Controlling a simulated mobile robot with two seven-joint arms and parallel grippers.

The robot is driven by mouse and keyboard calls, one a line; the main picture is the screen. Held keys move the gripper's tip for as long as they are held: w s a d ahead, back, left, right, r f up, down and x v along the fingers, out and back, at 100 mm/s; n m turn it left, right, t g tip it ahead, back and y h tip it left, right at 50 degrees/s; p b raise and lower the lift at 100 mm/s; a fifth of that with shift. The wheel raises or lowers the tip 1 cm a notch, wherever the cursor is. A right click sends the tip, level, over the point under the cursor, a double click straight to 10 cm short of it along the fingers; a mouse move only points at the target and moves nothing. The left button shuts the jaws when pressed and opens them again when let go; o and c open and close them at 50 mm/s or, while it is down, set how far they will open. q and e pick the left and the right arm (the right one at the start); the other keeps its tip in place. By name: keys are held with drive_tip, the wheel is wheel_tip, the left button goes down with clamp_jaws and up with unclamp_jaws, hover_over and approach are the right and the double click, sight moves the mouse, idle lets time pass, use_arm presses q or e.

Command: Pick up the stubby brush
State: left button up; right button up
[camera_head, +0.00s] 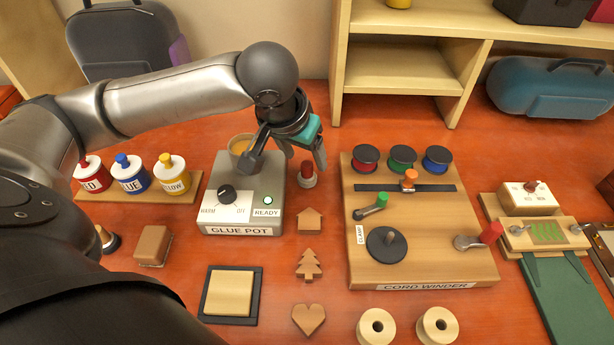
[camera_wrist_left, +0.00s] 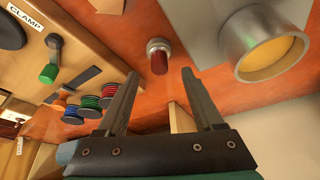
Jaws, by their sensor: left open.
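A short upright piece with a red top and a pale metal collar, which looks like the stubby brush (camera_head: 307,171), stands on the red-orange table just right of the glue pot. It also shows in the left wrist view (camera_wrist_left: 159,60), roughly between and beyond the fingertips. My left gripper (camera_head: 288,163) is open and empty, pointing down above the table beside the glue pot. Its two fingers show apart in the left wrist view (camera_wrist_left: 160,72), with nothing between them. The brush's bristles cannot be made out. My right gripper is not in view.
The glue pot (camera_head: 240,220) with its cup (camera_head: 243,150) stands close on the left. The cord winder board (camera_head: 420,240) is close on the right. A shelf (camera_head: 405,68) stands behind.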

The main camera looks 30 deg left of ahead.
sight(307, 164)
use_arm(q)
drive_tip(key=b+x, duration=0.1)
drive_tip(key=x, duration=0.3)
drive_tip(key=shift+s+f, duration=0.1)
drive_tip(key=shift+c, duration=0.2)
clamp_jaws()
